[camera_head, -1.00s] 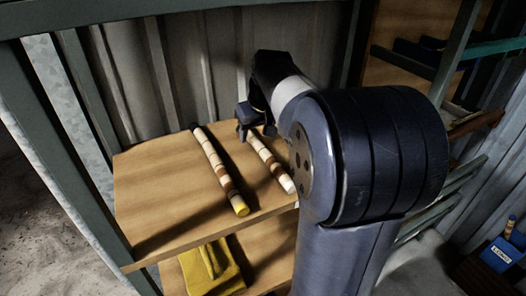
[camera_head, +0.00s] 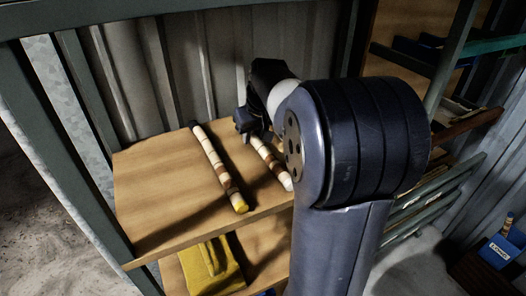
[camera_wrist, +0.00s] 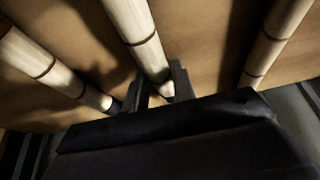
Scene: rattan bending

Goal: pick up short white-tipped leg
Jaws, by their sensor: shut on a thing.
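The white-tipped leg (camera_head: 268,161) is a pale segmented rod with brown bands. It lies along the wooden shelf in the head view, its white tip towards the front edge. My gripper (camera_head: 247,130) is at its far end, partly hidden by my own arm. In the wrist view my gripper (camera_wrist: 159,88) has its two dark fingers on either side of the middle rod, the leg (camera_wrist: 139,32), and is shut on it near its end. I cannot tell whether the leg is clear of the shelf.
A yellow-tipped rod (camera_head: 218,167) lies to the left, roughly parallel, on the shelf (camera_head: 155,200). A third rod (camera_wrist: 274,42) shows at right in the wrist view. A yellow cloth (camera_head: 212,268) lies below. A corrugated wall (camera_head: 215,70) stands behind; a post (camera_head: 62,165) is at left.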

